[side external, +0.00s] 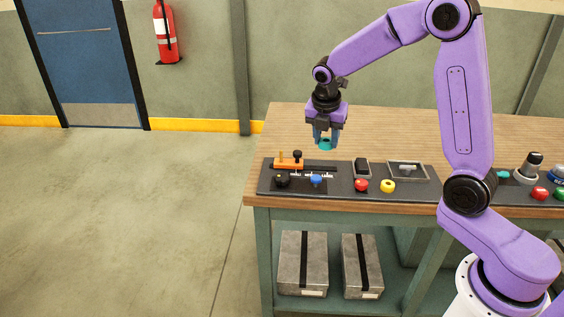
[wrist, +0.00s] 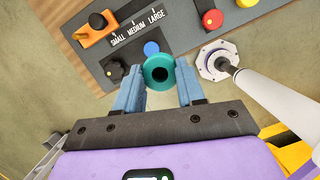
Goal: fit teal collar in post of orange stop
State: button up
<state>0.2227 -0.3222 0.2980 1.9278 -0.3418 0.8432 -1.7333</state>
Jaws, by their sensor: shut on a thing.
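My gripper (side external: 326,137) is shut on the teal collar (side external: 326,145) and holds it in the air above the table, right of the orange stop and higher. In the wrist view the collar (wrist: 159,59) sits between the two blue fingertips, its round hole facing the camera.
The wooden tabletop (side external: 390,135) behind is clear.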

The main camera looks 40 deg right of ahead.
jog(key=w+a+m, duration=0.1)
jog(key=w+a, duration=0.1)
jog(key=w, duration=0.1)
send_near(281, 152)
jog(key=s+d+f, duration=0.1)
jog(key=s+d, duration=0.1)
jog(key=s, duration=0.1)
jog(key=w+f, duration=0.1)
jog(key=f, duration=0.1)
jog(key=w+f, duration=0.2)
jog(key=shift+d+f, duration=0.1)
jog(key=shift+f, duration=0.1)
jog(key=shift+w+f, duration=0.6)
jog(key=shift+f, duration=0.05)
jog(key=shift+w+f, duration=0.1)
jog(key=shift+f, duration=1.45)
jog(key=shift+f, duration=0.2)
jog(key=o, duration=0.8)
jog(key=shift+r, duration=0.1)
